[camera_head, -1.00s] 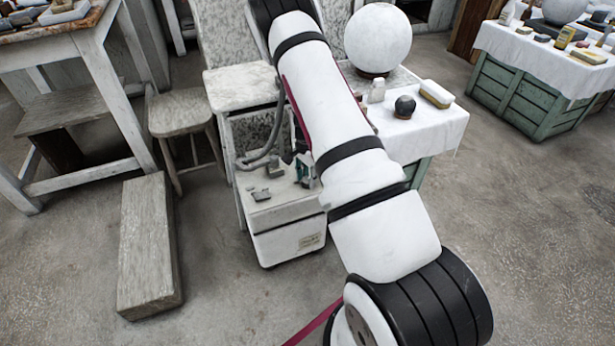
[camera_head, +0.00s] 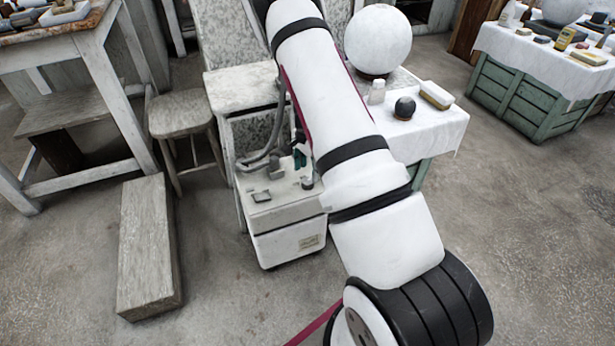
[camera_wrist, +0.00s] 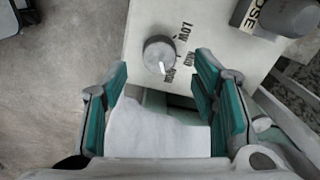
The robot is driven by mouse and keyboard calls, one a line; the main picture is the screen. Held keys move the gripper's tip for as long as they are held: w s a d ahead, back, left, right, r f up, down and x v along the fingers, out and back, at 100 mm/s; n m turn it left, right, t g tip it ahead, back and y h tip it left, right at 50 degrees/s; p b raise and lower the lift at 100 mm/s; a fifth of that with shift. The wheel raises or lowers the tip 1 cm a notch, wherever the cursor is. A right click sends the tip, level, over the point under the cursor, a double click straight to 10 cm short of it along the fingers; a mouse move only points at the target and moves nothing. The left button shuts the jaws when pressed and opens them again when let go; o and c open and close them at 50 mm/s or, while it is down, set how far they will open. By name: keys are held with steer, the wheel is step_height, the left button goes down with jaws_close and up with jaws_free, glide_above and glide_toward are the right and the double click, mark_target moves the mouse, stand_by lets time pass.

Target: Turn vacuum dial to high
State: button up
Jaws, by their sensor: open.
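The vacuum unit (camera_head: 288,242) is a pale box standing on the floor under the arm in the head view. Its round dark grey dial (camera_wrist: 158,54) sits on the white top panel in the wrist view; it also shows as a small dark knob (camera_head: 307,183) in the head view. The dial's white pointer mark aims down and slightly right, at the lowest printed label, whose word is hard to read. "LOW" is printed at the dial's upper right. My gripper (camera_wrist: 162,72) is open, its teal fingers on either side below the dial, apart from it.
A grey hose (camera_head: 262,158) rises behind the unit. In the wrist view a grey cylindrical fitting (camera_wrist: 290,14) stands at the upper right. A white-draped table (camera_head: 440,125) with a large plaster sphere (camera_head: 377,40) is to the right, a wooden stool (camera_head: 180,112) to the left.

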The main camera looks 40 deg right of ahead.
mark_target(307, 181)
step_height(307, 181, up, 8)
steer(key=shift+f, duration=0.1)
stand_by(0.4)
